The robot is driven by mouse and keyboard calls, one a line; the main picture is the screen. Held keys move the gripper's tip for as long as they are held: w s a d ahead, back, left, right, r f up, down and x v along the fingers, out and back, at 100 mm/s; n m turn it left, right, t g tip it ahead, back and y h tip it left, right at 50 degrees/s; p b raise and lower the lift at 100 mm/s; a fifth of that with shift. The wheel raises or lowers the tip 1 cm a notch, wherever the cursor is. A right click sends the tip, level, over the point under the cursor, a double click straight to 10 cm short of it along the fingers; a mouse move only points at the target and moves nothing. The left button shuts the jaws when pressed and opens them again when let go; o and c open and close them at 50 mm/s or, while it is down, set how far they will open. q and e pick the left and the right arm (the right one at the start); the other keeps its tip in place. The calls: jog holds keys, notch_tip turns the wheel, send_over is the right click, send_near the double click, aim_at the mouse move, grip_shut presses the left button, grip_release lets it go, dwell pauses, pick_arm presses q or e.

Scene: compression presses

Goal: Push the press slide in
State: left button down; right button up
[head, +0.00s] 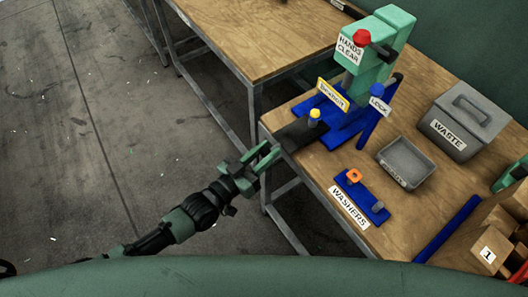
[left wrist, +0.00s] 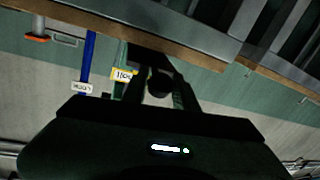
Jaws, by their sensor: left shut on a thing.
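My left gripper (head: 268,157) is at the outer end of the slide. In the left wrist view its fingers (left wrist: 160,95) are shut on a dark rounded piece (left wrist: 160,82), which looks like the slide's handle. My right gripper (head: 512,174) shows only partly at the right edge; its jaws are unclear.
A blue lever labelled LOCK (head: 378,103) stands beside the press. A WASHERS holder (head: 362,198) with an orange piece (head: 354,175), a grey tray (head: 407,163) and a grey WASTE bin (head: 460,120) stand to the right. Cardboard boxes (head: 490,250) are at the lower right.

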aim_at(298, 133)
pick_arm(q)
jog(key=b+x, duration=0.1)
jog(key=x, duration=0.2)
jog(key=s+d+b+x, duration=0.1)
jog(key=x, duration=0.2)
jog(key=b+x, duration=0.1)
jog(key=x, duration=0.3)
jog(key=shift+s+d, duration=0.1)
jog(key=shift+d, duration=0.2)
jog(key=shift+a+r, duration=0.1)
jog(key=c, duration=1.4)
grip_release()
jog(key=o, duration=0.3)
jog(key=shift+d, duration=0.2)
jog(key=v, duration=0.7)
jog(key=shift+s+a+b, duration=0.25)
jog(key=shift+b, duration=0.1)
